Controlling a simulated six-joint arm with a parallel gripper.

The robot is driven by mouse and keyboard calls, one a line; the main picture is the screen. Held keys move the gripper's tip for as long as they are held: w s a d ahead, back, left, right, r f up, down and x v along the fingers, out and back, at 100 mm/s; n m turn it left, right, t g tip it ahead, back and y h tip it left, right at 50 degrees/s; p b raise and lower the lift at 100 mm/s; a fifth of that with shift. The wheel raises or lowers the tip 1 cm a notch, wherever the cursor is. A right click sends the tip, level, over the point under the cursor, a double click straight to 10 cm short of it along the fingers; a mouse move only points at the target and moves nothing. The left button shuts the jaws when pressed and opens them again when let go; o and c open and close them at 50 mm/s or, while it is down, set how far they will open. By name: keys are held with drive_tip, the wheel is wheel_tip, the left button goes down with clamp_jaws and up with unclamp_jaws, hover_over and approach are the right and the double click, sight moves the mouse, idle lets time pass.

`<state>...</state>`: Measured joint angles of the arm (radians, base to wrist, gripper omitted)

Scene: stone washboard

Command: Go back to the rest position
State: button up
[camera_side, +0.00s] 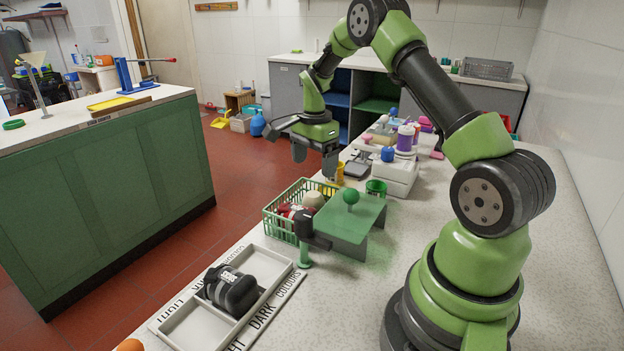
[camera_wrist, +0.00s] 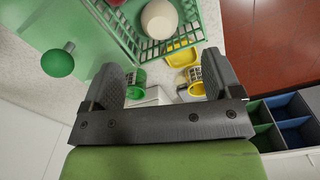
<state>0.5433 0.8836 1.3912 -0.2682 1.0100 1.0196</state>
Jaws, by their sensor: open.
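My gripper (camera_side: 315,152) hangs in the air above the worktop, beyond the green basket (camera_side: 280,223). Its two dark fingers are spread apart with nothing between them, as the wrist view (camera_wrist: 165,85) also shows. The green basket holds a pale round item (camera_wrist: 159,19) and red and white items. A sorting tray (camera_side: 192,327) with lettering reading "LIGHT", "DARK" and "COLOURS" lies at the front, with a black bundle (camera_side: 232,290) in it.
A green stand with a ball knob (camera_side: 351,197) is beside the basket. A green cup (camera_side: 376,188) and a yellow cup (camera_side: 340,172) stand behind. A white machine (camera_side: 398,178) and bottles are farther back. The worktop's right side (camera_side: 575,240) is clear.

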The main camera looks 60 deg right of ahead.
drive_tip(key=s+a+r+n+t, duration=0.2)
drive_tip(key=s+a+r+n, duration=0.15)
drive_tip(key=a+r, duration=0.45)
drive_tip(key=s+a+r+n+t, duration=0.2)
drive_tip(key=a+r+n, duration=0.35)
drive_tip(key=r, duration=0.35)
drive_tip(key=s+a+r+n+t+y, duration=0.2)
drive_tip(key=s+a+n, duration=0.6)
drive_tip(key=s, duration=0.5)
drive_tip(key=shift+a+r+t, duration=0.25)
drive_tip(key=shift+a+t, duration=0.35)
drive_tip(key=shift+s, duration=0.1)
